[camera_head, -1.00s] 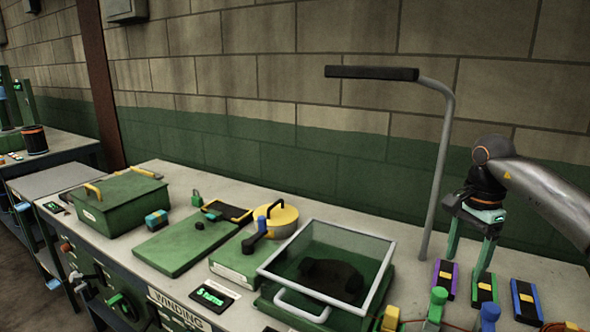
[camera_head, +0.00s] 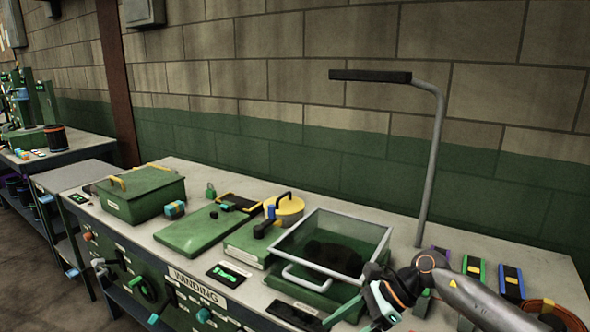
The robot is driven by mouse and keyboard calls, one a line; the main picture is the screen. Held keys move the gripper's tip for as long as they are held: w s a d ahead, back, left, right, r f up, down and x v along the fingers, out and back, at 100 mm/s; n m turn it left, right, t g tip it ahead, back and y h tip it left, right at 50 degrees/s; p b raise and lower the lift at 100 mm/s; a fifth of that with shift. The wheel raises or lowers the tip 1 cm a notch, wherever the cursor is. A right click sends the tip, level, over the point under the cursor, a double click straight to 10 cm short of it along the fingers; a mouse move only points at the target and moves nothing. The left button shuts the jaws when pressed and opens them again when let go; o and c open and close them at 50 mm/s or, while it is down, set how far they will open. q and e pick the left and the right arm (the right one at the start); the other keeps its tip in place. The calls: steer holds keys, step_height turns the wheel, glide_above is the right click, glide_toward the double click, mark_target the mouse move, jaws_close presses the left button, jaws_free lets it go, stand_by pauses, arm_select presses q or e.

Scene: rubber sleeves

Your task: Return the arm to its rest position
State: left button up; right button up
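My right arm comes in from the right edge. Its gripper (camera_head: 358,318) is low at the front of the bench, in front of the glass-lidded box (camera_head: 340,240). Its green fingers point down and to the left and look spread apart, with nothing seen between them; the lower ends are near the picture's bottom edge. The forearm covers part of the bench's front right. My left gripper is not in view.
Several colour-edged dark blocks (camera_head: 474,270) stand behind the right forearm. A grey lamp post (camera_head: 432,165) rises at the back. A yellow round pot (camera_head: 289,209), a green plate (camera_head: 195,232) and a lidded green box (camera_head: 145,195) are to the left. An orange cable coil (camera_head: 560,312) lies at right.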

steer(key=s+a+m+t+y, duration=0.55)
steer(key=a+m+y, duration=0.4)
steer(key=m, duration=0.55)
steer(key=s+d+f+m+t+h, duration=0.1)
steer(key=d+f+m+t+h, duration=0.4)
steer(key=m, duration=0.7)
steer(key=s+d+f+m+t+h, duration=0.1)
steer(key=d+f+m+t+h, duration=0.4)
steer(key=m, duration=0.7)
steer(key=s+d+f+m+g+h, duration=0.2)
steer(key=s+d+f+m+h, duration=0.1)
steer(key=s+f+m, duration=0.3)
steer(key=s+d+f+m+g+h, duration=0.3)
steer(key=s+f+m, duration=0.4)
steer(key=s, duration=0.3)
steer(key=shift+d+f+h+p, duration=0.4)
steer(key=shift+d+f+h, duration=0.2)
steer(key=shift+d, duration=0.45)
steer(key=shift+g, duration=0.25)
steer(key=shift+c, duration=0.4)
